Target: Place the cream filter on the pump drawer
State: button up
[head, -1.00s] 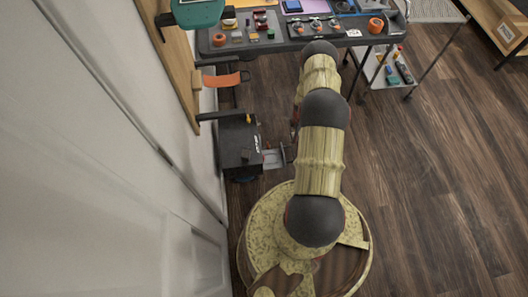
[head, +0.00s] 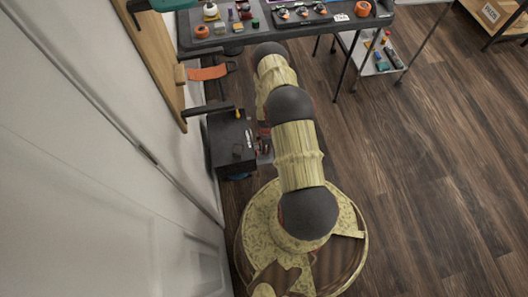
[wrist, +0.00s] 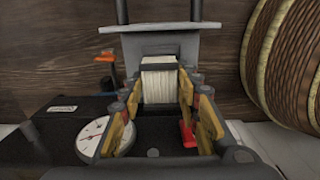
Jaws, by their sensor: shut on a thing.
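In the wrist view my gripper (wrist: 162,95) is shut on the cream filter (wrist: 159,78), a pale ribbed block between the yellow fingertips. A grey drawer-like part (wrist: 205,44) lies just beyond and around the filter; I cannot tell whether the filter touches it. In the head view the black pump box (head: 231,145) stands on the floor by the wall. Its grey drawer (head: 264,157) sticks out on the right side, partly covered by my arm. My gripper is mostly hidden behind the arm there.
A white round gauge (wrist: 95,136) and a red part (wrist: 187,133) sit near the fingers. A workbench (head: 275,32) with small parts stands at the back, and an orange strap (head: 207,72) hangs by the wall.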

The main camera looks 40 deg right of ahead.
jog(key=shift+a+f, duration=0.3)
jog(key=shift+f, duration=0.05)
notch_tip(320, 180, down, 3)
jog(key=shift+a+f+b, duration=0.1)
jog(key=shift+f+b, duration=0.05)
jog(key=shift+b, duration=0.65)
jog(key=shift+w, duration=0.1)
jog(key=o, duration=1.2)
jog(key=shift+o, duration=0.2)
notch_tip(320, 180, up, 12)
jog(key=p, duration=0.4)
jog(key=shift+p, duration=0.4)
